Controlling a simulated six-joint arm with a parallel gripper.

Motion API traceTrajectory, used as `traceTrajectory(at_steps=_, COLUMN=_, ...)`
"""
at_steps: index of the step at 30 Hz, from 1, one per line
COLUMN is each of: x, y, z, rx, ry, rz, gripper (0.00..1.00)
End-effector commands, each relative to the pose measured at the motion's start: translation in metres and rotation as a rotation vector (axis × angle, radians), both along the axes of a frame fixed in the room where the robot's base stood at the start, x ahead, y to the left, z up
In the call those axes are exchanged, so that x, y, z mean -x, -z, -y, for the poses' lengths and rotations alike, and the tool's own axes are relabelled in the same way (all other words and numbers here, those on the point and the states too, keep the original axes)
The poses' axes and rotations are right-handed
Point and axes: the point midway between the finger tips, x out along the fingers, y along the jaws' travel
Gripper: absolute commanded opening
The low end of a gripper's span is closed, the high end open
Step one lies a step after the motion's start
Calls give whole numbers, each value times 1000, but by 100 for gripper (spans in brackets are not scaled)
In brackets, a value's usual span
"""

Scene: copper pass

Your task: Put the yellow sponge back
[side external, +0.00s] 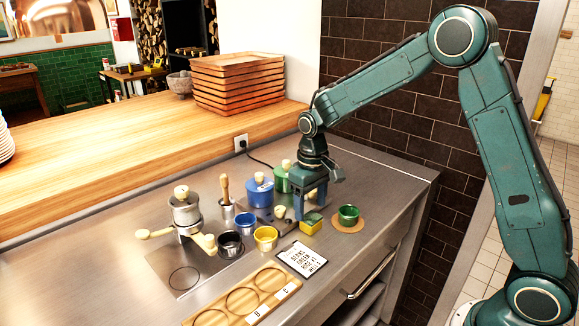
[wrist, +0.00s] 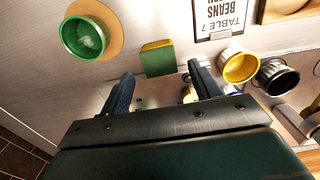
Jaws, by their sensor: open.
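The yellow sponge, a small block with a green layer, (side external: 312,224) sits on the steel counter between the yellow cup and the green cup. In the wrist view the sponge (wrist: 158,60) shows a broad green face and a thin yellow edge. My gripper (side external: 311,207) is open, with its fingers pointing down close to the sponge. In the wrist view the sponge appears just beyond the gap between the open fingertips (wrist: 161,75). Nothing is held, and I cannot tell whether a finger touches the sponge. The sponge's place is not clearly marked in these views.
A green cup (side external: 348,216) stands on a round cork coaster (side external: 336,225) to the right. A yellow cup (side external: 265,239), blue cup (side external: 245,224) and dark metal cup (side external: 230,244) stand left. An order card (side external: 302,260) and a wooden board (side external: 262,312) lie in front. Lidded canisters (side external: 260,190) stand behind.

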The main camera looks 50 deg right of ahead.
Motion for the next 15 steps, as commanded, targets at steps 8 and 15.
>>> traceTrajectory(at_steps=8, x=-1, y=-47, z=0, rx=0, ry=0, rz=5, gripper=63)
traceTrajectory(at_steps=15, x=0, y=-73, z=0, rx=0, ry=0, rz=3, gripper=63)
